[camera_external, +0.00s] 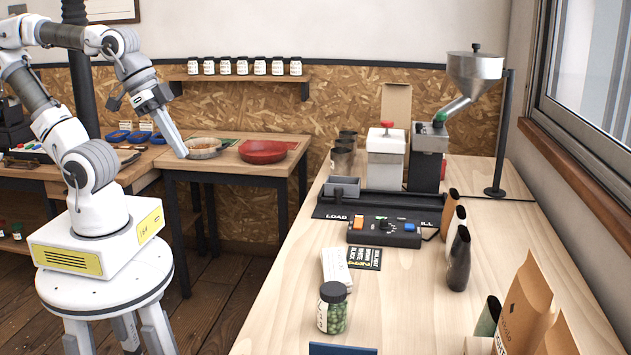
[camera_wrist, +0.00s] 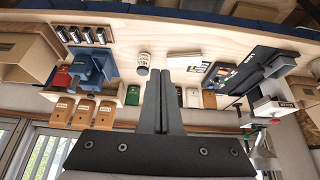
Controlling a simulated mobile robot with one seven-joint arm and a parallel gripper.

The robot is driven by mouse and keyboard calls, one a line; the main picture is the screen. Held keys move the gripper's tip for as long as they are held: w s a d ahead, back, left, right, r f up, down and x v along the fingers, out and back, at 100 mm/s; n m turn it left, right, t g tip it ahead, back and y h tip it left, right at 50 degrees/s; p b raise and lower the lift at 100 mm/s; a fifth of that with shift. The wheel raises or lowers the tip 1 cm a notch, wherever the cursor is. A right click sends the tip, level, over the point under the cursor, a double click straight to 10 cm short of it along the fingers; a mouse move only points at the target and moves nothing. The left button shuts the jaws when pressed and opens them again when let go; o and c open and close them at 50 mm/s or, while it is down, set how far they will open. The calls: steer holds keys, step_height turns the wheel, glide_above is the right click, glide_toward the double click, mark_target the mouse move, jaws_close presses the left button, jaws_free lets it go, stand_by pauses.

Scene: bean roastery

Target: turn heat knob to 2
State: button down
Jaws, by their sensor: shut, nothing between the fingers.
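A black control box (camera_external: 384,231) sits on the wooden bench in the external view. It has an orange button on its left, a dark knob (camera_external: 384,225) in the middle and a blue button on its right. The knob's setting is too small to read. In the wrist view my shut fingers (camera_wrist: 160,75) fill the middle; I cannot make out the knob there.
The bench front has free room.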

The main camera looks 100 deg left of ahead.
steer(key=c, duration=1.4)
jaws_free()
steer(key=o, duration=0.7)
step_height(320, 180, up, 6)
steer(key=shift+w+f, duration=0.1)
steer(key=shift+f, duration=0.1)
steer(key=shift+o, duration=0.6)
steer(key=w+a+r+n, duration=0.3)
steer(key=w+a+r, duration=0.1)
steer(key=w, duration=0.4)
steer(key=shift+a+r+g+b, duration=0.2)
steer(key=shift+r+g+b, duration=0.15)
steer(key=shift+r, duration=0.1)
steer(key=n+g+y+b, duration=0.3)
steer(key=n+y, duration=0.1)
steer(key=n, duration=0.7)
glide_above(384, 219)
steer(key=s+d, duration=0.3)
steer(key=d, duration=0.4)
step_height(384, 219, down, 22)
steer(key=x, duration=1.7)
steer(key=shift+w+a+f, duration=0.1)
steer(key=shift+a+f, duration=0.1)
steer(key=shift+a, duration=0.1)
